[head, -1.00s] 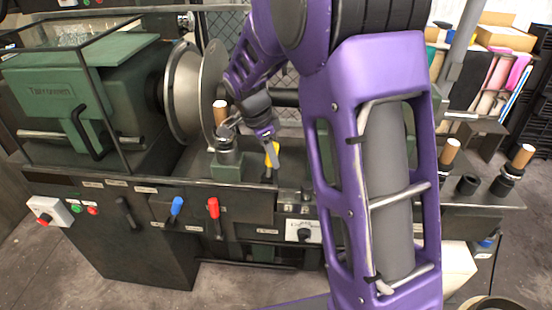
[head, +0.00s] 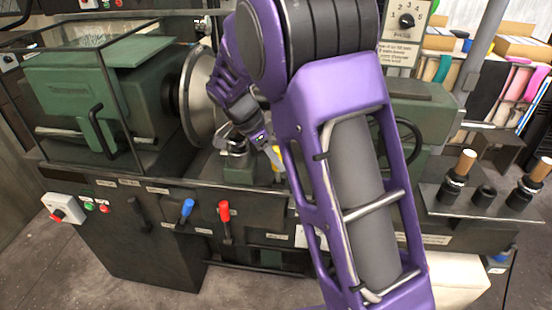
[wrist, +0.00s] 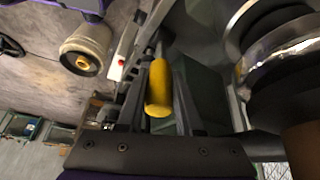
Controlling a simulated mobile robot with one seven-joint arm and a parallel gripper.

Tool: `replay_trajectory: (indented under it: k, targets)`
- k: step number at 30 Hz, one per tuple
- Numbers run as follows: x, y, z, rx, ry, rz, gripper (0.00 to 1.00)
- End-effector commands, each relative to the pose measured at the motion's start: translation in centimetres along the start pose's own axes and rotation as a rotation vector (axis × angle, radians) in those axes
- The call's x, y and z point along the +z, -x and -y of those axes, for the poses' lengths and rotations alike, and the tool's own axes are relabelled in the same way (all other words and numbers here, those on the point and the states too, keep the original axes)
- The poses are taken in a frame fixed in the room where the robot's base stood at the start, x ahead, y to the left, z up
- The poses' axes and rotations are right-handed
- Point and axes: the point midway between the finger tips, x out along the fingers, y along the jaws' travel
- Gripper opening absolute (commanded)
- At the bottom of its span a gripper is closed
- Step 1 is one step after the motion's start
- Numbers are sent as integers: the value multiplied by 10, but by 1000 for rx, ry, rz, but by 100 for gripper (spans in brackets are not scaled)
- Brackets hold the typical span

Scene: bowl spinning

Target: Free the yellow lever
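The yellow lever (head: 276,156) is on the front of the green machine, right of the round faceplate, partly covered by my gripper. In the wrist view its yellow handle (wrist: 158,88) lies between my two dark fingers. My gripper (wrist: 160,105) is open around the handle, with a gap visible on at least one side. I cannot tell whether a finger touches it. In the head view my gripper (head: 272,154) is right at the lever, and my purple arm hides the machine to the right.
A blue-handled lever (head: 187,208) and a red-handled lever (head: 224,210) stand on the front panel below. A shiny round metal part (wrist: 285,50) is close on the right in the wrist view. Wooden-handled tools (head: 459,172) stand on a shelf at the right.

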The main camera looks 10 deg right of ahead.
Motion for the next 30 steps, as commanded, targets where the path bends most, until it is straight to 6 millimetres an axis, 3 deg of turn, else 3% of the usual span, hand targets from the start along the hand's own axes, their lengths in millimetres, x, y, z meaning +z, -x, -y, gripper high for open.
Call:
replay_trajectory:
  k: [1,5,17,20,30]
  targets:
    - [0,0,0,-1,1,1,43]
    - [0,0,0,-1,1,1,64]
    - [0,10,1,-3,0,1,64]
    - [0,25,1,-4,1,1,64]
    - [0,109,1,-6,1,1,64]
